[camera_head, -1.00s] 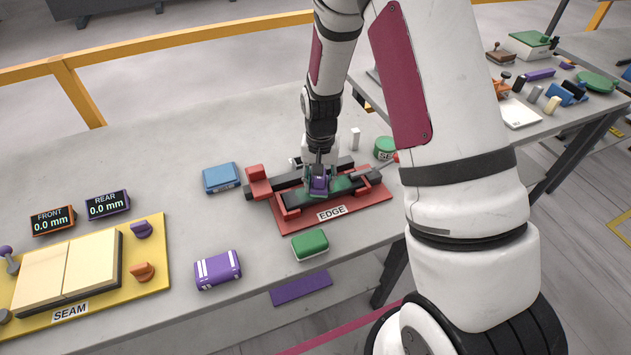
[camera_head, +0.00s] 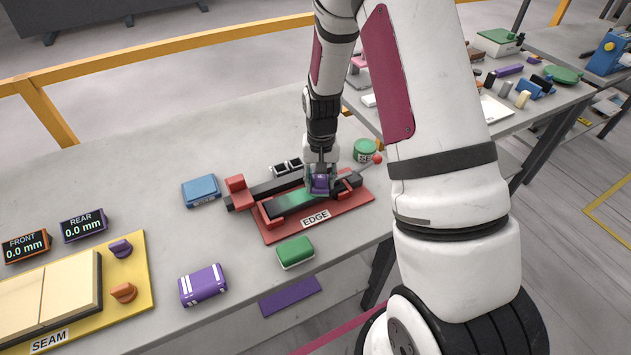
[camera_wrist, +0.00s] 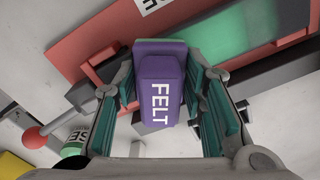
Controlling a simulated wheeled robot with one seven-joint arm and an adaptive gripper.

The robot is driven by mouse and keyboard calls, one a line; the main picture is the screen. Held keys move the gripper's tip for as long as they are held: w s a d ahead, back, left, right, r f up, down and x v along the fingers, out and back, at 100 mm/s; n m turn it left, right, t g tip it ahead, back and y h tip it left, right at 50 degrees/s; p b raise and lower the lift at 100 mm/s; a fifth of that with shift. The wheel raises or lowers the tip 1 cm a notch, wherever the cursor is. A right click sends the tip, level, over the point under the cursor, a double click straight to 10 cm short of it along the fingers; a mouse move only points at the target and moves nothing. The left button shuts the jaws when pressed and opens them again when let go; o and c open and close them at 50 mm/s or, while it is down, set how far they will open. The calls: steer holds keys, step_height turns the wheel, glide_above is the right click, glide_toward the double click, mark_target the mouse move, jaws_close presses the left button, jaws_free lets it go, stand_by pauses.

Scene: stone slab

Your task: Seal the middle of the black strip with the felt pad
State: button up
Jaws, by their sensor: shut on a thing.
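The purple felt pad (camera_wrist: 160,85), lettered FELT, sits between the teal fingers of my gripper (camera_wrist: 165,110) in the wrist view. In the head view my gripper (camera_head: 320,190) is shut on it over the right part of the black strip (camera_head: 283,205). The strip lies along the red EDGE fixture (camera_head: 345,220). A glossy green stretch (camera_head: 296,198) shows on the strip just left of my gripper, and it also shows in the wrist view (camera_wrist: 245,45). The pad hides the strip beneath it. I cannot tell whether they touch.
A green can (camera_head: 365,151) and a red knob (camera_head: 377,158) stand close right of my gripper. A blue block (camera_head: 201,190), a green block (camera_head: 295,252) and a purple striped block (camera_head: 203,285) lie around the fixture. The yellow SEAM board (camera_head: 130,290) is at left.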

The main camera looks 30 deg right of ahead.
mark_target(290, 201)
steer(key=shift+o, duration=0.2)
steer(key=shift+a+f, duration=0.1)
steer(key=shift+a+r, duration=0.2)
steer(key=shift+a, duration=2.65)
steer(key=shift+c, duration=0.2)
steer(key=shift+a+f, duration=0.15)
steer(key=shift+a, duration=1.3)
steer(key=shift+r+p, duration=1.15)
steer(key=shift+r, duration=1.85)
step_height(290, 201, up, 3)
steer(key=shift+p, duration=0.4)
